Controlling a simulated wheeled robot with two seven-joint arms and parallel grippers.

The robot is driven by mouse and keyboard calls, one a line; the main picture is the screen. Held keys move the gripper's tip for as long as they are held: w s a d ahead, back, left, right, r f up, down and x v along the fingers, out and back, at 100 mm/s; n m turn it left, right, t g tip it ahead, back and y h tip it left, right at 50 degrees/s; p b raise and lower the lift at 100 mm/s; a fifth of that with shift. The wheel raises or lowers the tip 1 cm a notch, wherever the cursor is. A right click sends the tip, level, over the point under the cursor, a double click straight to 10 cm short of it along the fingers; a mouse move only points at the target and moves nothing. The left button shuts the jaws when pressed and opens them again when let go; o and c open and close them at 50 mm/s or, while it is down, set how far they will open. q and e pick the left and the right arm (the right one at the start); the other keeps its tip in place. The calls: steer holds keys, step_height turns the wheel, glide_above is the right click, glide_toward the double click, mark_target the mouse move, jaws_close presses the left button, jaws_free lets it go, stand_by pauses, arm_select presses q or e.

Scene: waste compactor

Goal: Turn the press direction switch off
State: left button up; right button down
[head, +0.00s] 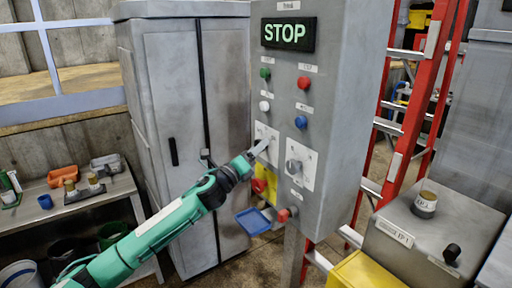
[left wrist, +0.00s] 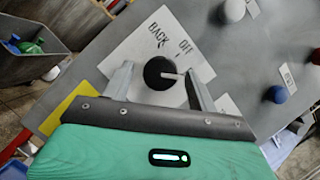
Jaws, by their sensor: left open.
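The press direction switch shows in the left wrist view as a round black knob (left wrist: 159,73) on a white plate (left wrist: 125,52) marked BACK and OFF. A pale pointer line on the knob points right, not straight at OFF. In the head view the plate (head: 262,132) is partly covered by my left gripper (head: 257,150). My left gripper (left wrist: 159,88) is open, with one finger on each side of the knob; whether they touch it I cannot tell. My right gripper is not in view.
The grey control box (head: 340,120) carries a STOP display (head: 288,34), several coloured buttons and a second rotary knob (head: 294,165) close by on the right. A yellow panel with a red button (head: 258,186) sits below. A red ladder (head: 405,125) stands behind.

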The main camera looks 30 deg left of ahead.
arm_select(q)
steer(key=shift+w, duration=0.1)
steer(key=shift+c, duration=0.2)
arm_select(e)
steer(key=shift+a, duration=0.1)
arm_select(q)
steer(key=c, duration=0.9)
steer(key=n+g+y+p, duration=0.1)
steer(key=n+p, duration=0.2)
steer(key=p, duration=0.1)
steer(key=n+g+y+p, duration=0.1)
steer(key=n+p, duration=0.3)
steer(key=n+g+y+p, duration=0.1)
steer(key=n+p, duration=0.2)
steer(key=shift+d+r+n+p, duration=0.15)
steer(key=shift+r+n+p, duration=0.25)
steer(key=shift+c, duration=0.2)
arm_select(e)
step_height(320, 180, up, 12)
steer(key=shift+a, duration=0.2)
arm_select(q)
steer(key=o, duration=1)
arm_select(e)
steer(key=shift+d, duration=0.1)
